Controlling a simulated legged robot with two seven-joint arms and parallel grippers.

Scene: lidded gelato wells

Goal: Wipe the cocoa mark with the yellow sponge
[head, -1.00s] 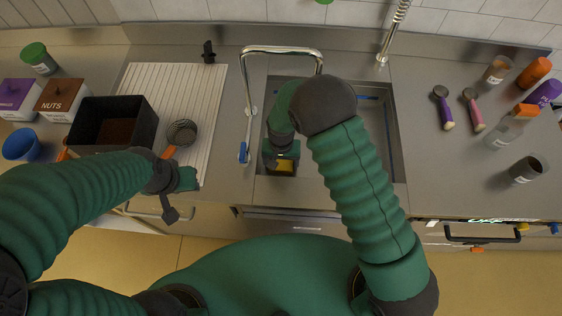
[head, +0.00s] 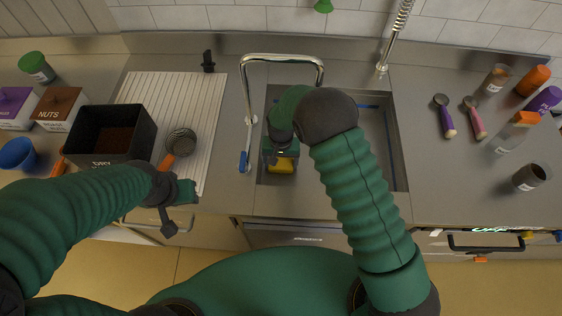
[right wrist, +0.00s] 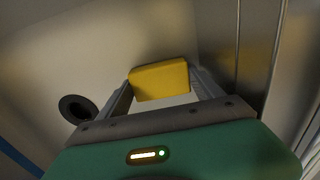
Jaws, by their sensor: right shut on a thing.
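The yellow sponge (head: 283,165) is in the jaws of my right gripper (head: 281,158), over the left part of the sink (head: 395,150). In the right wrist view the sponge (right wrist: 160,81) sits between the two fingertips, which press on its sides. The sink's pale floor (right wrist: 140,35) shows behind it; whether the sponge touches it I cannot tell. I see no cocoa mark in either view. My left gripper (head: 177,200) hangs near the counter's front edge, below the ribbed white board, and holds nothing that I can see; its jaw opening is unclear.
A chrome faucet (head: 283,59) arches over the sink's left side. The drain (right wrist: 76,108) shows in the right wrist view, left of the gripper. A black bin (head: 111,133), a strainer (head: 180,143) and the ribbed board (head: 200,100) lie left.

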